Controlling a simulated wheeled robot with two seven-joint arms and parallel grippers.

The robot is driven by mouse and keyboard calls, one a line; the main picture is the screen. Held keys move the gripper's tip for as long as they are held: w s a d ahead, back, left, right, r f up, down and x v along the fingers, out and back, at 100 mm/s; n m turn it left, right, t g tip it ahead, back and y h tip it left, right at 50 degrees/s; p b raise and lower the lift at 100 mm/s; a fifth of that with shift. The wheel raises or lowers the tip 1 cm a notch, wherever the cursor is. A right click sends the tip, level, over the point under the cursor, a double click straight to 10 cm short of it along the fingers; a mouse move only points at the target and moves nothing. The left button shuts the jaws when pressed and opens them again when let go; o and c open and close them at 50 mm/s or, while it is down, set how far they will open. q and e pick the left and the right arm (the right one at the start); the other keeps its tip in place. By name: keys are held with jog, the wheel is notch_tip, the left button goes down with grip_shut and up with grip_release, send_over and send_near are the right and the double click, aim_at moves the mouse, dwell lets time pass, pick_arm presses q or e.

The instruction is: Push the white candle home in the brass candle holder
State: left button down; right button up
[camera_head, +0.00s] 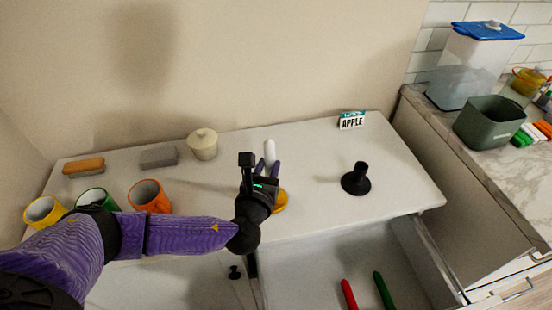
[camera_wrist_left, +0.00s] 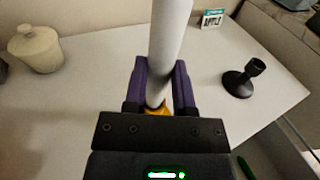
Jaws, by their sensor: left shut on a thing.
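The white candle (camera_wrist_left: 170,35) stands about upright between the fingers of my left gripper (camera_wrist_left: 163,85) in the left wrist view. The gripper is shut on it. In the head view the candle's top (camera_head: 269,150) shows above my left gripper (camera_head: 267,170). The brass candle holder (camera_head: 281,202) shows as a yellow rim on the white top, right below the gripper. A bit of it also shows under the candle in the left wrist view (camera_wrist_left: 157,109). The candle's lower end is mostly hidden, so I cannot tell how deep it sits. My right gripper is not in view.
A black candle holder (camera_head: 357,180) stands to the right, and an APPLE box (camera_head: 352,120) behind it. A lidded cream jar (camera_head: 203,144), sponges and several mugs (camera_head: 149,197) are at the left. An open drawer (camera_head: 325,270) holds a red and a green candle.

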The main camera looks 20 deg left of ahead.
pick_arm(q)
jog(key=shift+f+b, duration=0.55)
jog(key=shift+f, duration=0.25)
jog(key=shift+c, duration=1.8)
grip_release()
